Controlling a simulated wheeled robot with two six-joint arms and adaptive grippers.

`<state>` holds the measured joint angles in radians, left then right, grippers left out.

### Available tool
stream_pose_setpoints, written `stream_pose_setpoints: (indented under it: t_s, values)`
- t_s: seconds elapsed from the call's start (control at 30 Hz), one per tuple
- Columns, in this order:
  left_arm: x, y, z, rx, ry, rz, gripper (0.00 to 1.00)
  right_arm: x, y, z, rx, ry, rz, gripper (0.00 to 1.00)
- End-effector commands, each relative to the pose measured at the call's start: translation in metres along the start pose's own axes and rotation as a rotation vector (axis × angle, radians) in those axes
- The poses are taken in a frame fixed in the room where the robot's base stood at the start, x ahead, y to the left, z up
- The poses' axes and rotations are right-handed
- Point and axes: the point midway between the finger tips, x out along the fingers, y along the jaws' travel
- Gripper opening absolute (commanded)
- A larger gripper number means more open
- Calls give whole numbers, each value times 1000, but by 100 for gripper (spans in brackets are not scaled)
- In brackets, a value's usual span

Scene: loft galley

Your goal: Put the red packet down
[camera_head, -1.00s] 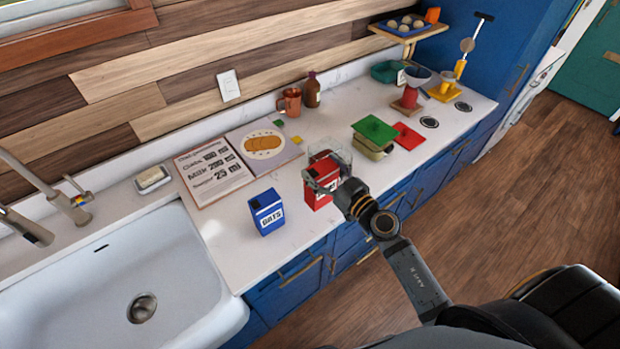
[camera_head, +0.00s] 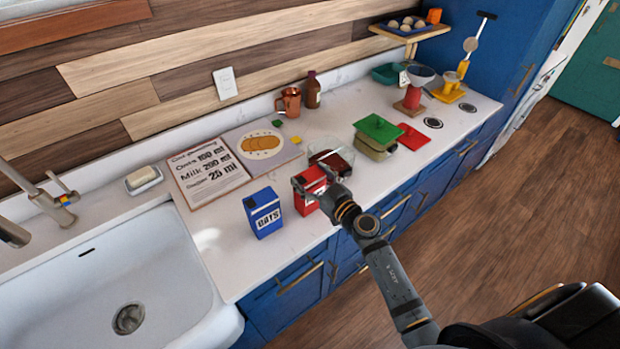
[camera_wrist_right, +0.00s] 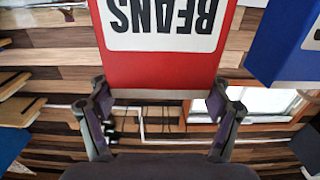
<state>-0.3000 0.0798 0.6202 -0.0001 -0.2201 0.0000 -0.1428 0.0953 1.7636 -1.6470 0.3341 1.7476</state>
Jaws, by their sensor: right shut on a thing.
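The red packet (camera_head: 306,194) is upright at the counter's front edge, just right of the blue oats packet (camera_head: 263,213), with a narrow gap between them. My right gripper (camera_head: 318,187) is shut on the red packet from the right. In the right wrist view, the red packet (camera_wrist_right: 160,68) sits between the fingers (camera_wrist_right: 160,100), its "BEANS" label upside down. I cannot tell whether its base touches the counter (camera_head: 225,238). My left gripper is not in view.
A glass bowl (camera_head: 331,153) with dark reddish contents stands just behind the red packet. A recipe board (camera_head: 208,172) and a picture card (camera_head: 262,146) lie behind the oats packet. The sink (camera_head: 130,270) is at left. A green-lidded box (camera_head: 377,136) stands at right.

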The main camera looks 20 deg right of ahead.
Motion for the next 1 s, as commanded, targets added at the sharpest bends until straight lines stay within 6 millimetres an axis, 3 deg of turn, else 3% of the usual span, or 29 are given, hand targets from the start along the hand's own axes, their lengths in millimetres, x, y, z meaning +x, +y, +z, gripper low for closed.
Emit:
stream_pose_setpoints:
  t_s: [0.1,0.13,0.27,0.7,0.87,1.0]
  values:
    - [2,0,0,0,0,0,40,0,0,3,1,-1,0,18]
    - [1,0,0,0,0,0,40,0,0,3,0,0,0,80]
    - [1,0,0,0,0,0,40,0,0,3,0,0,0,98]
    - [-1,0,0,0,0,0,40,-2,0,-1,-1,0,0,100]
    - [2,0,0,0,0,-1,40,-33,0,2,-1,-4,-1,100]
    - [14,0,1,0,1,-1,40,-73,0,6,-5,-6,-4,100]
